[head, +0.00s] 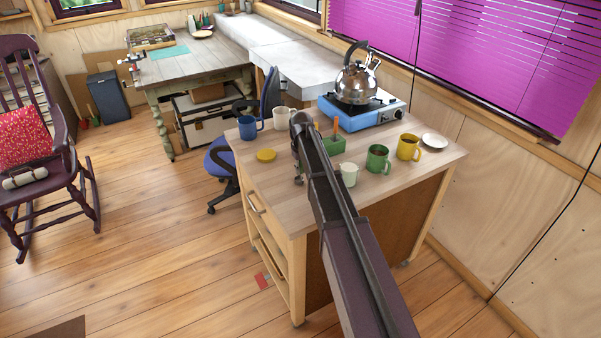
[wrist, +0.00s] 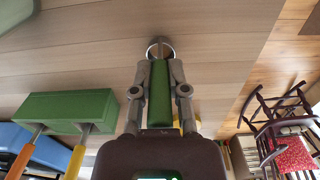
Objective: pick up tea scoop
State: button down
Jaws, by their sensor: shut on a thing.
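The tea scoop (wrist: 160,95) shows in the wrist view, with a green handle and a small round metal end. My gripper (wrist: 158,68) is shut on it, with one finger on each side of the green handle. The scoop's metal end points away from the wrist, over the wooden tabletop (wrist: 75,65). I cannot tell whether it touches the tabletop. In the head view my gripper (head: 298,178) is mostly behind my arm, above the left-middle of the cabinet top, and the scoop is hidden there.
A green box (wrist: 70,108) with orange- and yellow-handled tools stands beside the gripper. A yellow disc (head: 266,155), blue mug (head: 248,128), white mug (head: 348,175), green mug (head: 377,159) and yellow mug (head: 408,148) stand around. A kettle (head: 356,80) sits on a blue stove (head: 362,118) behind.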

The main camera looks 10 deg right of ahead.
jog(key=shift+r, duration=0.1)
notch_tip(320, 180, up, 4)
jog(key=p, duration=0.3)
jog(key=shift+f+p, duration=0.25)
jog(key=shift+p, duration=0.1)
jog(key=s+a+r+p, duration=0.1)
jog(key=s+a, duration=0.2)
jog(key=s, duration=1.2)
jog(key=shift+s+a, duration=0.2)
jog(key=shift+s, duration=0.15)
jog(key=shift+f+b, duration=0.7)
jog(key=shift+f, duration=0.05)
